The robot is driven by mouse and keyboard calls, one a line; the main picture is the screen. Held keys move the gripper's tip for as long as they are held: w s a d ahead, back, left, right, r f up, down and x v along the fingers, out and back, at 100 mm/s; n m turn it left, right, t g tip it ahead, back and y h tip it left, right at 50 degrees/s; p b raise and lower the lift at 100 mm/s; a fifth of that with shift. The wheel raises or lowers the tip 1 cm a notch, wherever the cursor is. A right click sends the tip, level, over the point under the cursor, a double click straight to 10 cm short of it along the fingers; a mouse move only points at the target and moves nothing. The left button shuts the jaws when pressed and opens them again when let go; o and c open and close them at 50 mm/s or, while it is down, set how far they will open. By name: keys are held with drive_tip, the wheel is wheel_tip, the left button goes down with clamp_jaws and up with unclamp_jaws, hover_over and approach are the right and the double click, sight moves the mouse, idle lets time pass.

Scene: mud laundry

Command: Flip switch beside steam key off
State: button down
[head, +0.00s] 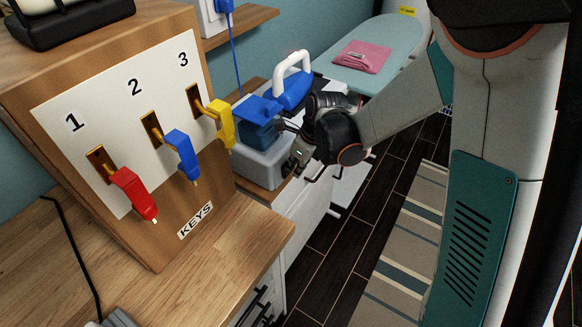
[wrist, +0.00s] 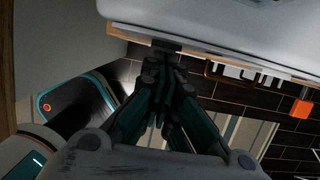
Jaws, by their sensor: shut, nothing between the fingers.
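A panel (head: 130,118) marked KEYS carries red (head: 135,193), blue (head: 182,154) and yellow (head: 221,122) tagged keys in brass slots numbered 1, 2 and 3. None is labelled steam. A blue and grey steam unit (head: 262,166) with a white handle stands behind the panel. My gripper (head: 298,152) is at the unit's right side. In the wrist view my gripper (wrist: 168,52) has its fingers together, close to the lower edge of a pale grey body (wrist: 215,22). Contact cannot be told. I cannot make out a switch clearly; the fingers hide part of that side.
A wooden counter (head: 190,270) lies in front, with white cabinets below. An ironing board (head: 400,42) with a folded pink cloth (head: 362,57) stands behind. A striped rug (head: 405,235) lies on the dark floor. A small orange object (wrist: 302,107) shows at the wrist view's right.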

drive_tip(key=shift+w+r+p, duration=0.1)
drive_tip(key=shift+r+p, duration=0.4)
drive_tip(key=shift+r, duration=0.3)
drive_tip(key=shift+d, duration=0.1)
